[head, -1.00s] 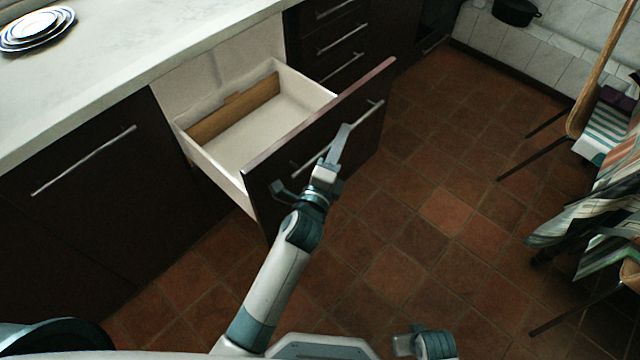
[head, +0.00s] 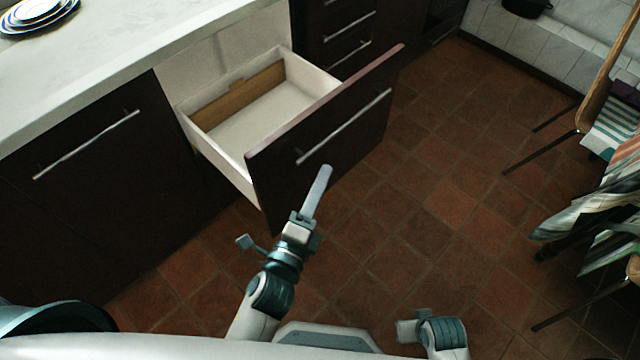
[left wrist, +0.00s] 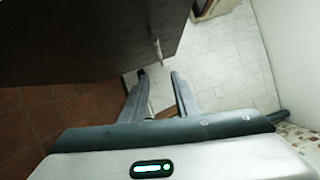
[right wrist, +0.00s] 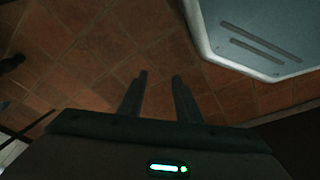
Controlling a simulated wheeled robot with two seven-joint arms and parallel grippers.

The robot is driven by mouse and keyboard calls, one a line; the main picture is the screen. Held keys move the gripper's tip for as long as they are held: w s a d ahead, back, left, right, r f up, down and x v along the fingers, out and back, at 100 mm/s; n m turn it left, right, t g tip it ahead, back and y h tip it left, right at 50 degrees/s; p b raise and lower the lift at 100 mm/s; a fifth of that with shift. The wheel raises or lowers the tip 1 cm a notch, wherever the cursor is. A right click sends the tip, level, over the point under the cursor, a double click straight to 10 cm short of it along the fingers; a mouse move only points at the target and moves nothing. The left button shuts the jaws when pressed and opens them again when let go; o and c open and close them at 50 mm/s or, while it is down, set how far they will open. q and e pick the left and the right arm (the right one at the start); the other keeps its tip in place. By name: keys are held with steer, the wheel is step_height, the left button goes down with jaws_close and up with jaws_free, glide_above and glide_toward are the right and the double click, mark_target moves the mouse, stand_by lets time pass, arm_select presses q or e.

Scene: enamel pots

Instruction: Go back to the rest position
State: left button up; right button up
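My left gripper (head: 318,190) is in front of the open drawer (head: 330,135), apart from its long metal handle (head: 345,126). In the left wrist view its two fingers (left wrist: 157,88) stand apart with nothing between them, and the dark drawer front (left wrist: 90,40) is close by. My right gripper (head: 408,328) is low at the bottom edge of the head view. In the right wrist view its fingers (right wrist: 160,90) are apart and empty above the tiled floor.
The drawer is pulled out and empty inside. A pale counter (head: 120,60) with stacked plates (head: 38,12) is at the upper left. A chair (head: 600,90) and striped cloth (head: 585,195) stand at the right. The tiled floor (head: 450,230) between is clear.

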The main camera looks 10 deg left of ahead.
arm_select(q)
steer(key=shift+s, duration=0.1)
arm_select(e)
steer(key=shift+s, duration=0.45)
steer(key=shift+f, duration=0.1)
